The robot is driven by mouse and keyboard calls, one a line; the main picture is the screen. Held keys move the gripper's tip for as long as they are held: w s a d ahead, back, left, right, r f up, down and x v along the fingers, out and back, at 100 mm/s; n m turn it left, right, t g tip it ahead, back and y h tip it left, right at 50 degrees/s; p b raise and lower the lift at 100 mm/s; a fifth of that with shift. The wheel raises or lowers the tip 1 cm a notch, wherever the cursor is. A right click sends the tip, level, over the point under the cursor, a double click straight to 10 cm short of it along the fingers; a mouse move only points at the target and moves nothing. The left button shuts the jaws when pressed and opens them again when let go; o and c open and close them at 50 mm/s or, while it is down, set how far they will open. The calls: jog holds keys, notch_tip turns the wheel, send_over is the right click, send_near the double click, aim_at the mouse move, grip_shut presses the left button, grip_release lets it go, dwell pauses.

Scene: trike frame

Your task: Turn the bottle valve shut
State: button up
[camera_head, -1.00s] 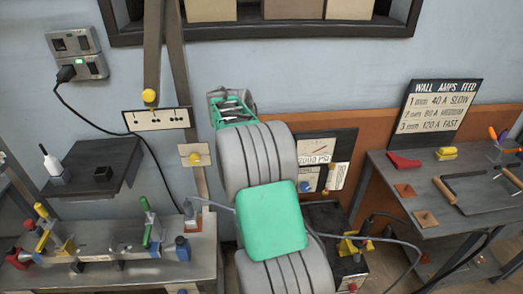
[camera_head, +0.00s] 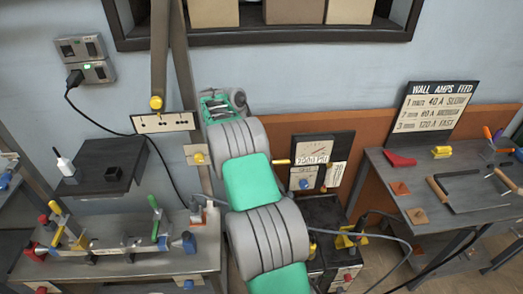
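My arm, grey and green, rises through the middle of the view. Its far end with my gripper (camera_head: 224,102) is near the wall, just right of a dark upright post. The fingers are too small and hidden to tell whether they are open or shut, or touching anything. I cannot make out the gas bottle or its valve for certain; my arm covers the area in front of the wall there.
A bench (camera_head: 120,268) with clamps and a fixture is at lower left, below a small dark shelf (camera_head: 100,185). A dark machine (camera_head: 325,215) with cables stands right of my arm. A tool table (camera_head: 420,200) is at right. A shelf with boxes (camera_head: 294,10) hangs above.

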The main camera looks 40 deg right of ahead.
jog(key=shift+r, duration=0.1)
dwell(0.3)
jog(key=o, duration=1.4)
jog(key=shift+c, duration=0.2)
jog(key=p+v, duration=0.3)
jog(key=v, duration=0.4)
jog(key=shift+w+r, duration=0.2)
jog(key=shift+r, duration=0.15)
